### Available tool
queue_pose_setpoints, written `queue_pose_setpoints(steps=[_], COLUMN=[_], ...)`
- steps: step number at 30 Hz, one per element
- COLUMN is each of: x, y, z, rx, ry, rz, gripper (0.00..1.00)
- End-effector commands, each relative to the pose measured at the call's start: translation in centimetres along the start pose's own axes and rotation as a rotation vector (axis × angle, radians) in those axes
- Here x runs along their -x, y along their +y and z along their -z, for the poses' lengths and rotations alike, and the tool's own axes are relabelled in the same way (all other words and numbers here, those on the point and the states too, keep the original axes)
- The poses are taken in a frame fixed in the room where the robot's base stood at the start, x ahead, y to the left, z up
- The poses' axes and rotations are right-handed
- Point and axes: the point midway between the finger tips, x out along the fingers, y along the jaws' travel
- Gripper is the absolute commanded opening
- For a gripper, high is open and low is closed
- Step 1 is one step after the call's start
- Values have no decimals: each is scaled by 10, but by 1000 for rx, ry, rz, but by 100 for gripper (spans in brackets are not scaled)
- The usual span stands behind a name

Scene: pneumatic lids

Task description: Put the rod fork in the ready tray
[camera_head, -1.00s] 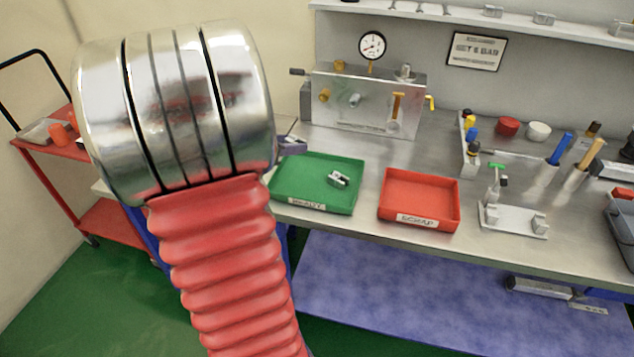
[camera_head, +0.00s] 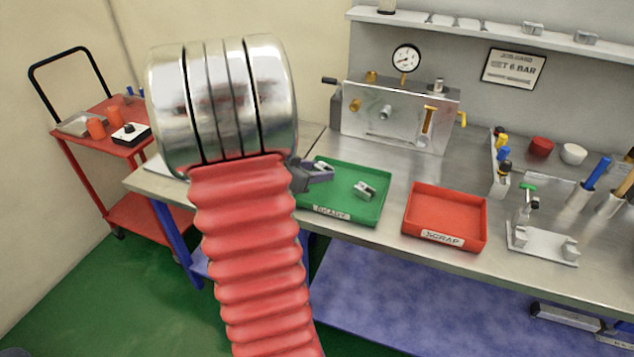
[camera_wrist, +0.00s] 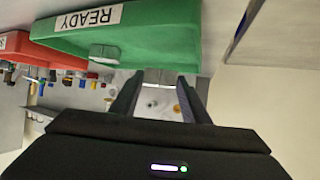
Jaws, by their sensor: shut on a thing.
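The green ready tray (camera_head: 345,211) lies on the bench, with one small grey metal part (camera_head: 365,189) in it. In the wrist view the tray (camera_wrist: 150,42) appears upside down, with that part (camera_wrist: 104,53) near its edge. My gripper (camera_head: 318,171) shows at the tray's back left corner, mostly hidden behind my wrist. In the wrist view my gripper (camera_wrist: 158,88) has a grey metal piece (camera_wrist: 158,77) between its fingertips, probably the rod fork; its shape is largely hidden. I cannot tell its height above the tray.
The red scrap tray (camera_head: 445,214) stands right of the ready tray and looks empty. Behind is a metal test block (camera_head: 395,118) with a gauge (camera_head: 406,58). A white fixture (camera_head: 541,243) is at the right. A red cart (camera_head: 105,150) stands at the left.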

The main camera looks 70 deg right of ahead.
Motion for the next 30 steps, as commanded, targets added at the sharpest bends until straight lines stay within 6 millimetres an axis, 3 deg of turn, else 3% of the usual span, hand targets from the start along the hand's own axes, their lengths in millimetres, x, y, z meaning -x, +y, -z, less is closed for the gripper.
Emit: queue_pose_setpoints(steps=[6, 16, 30], x=[-2, -17, -20], y=[0, 1, 1], z=[-2, -31, -35], rx=[1, 3, 1], ry=[0, -1, 0], rz=[-1, -2, -1], gripper=[15, 15, 15])
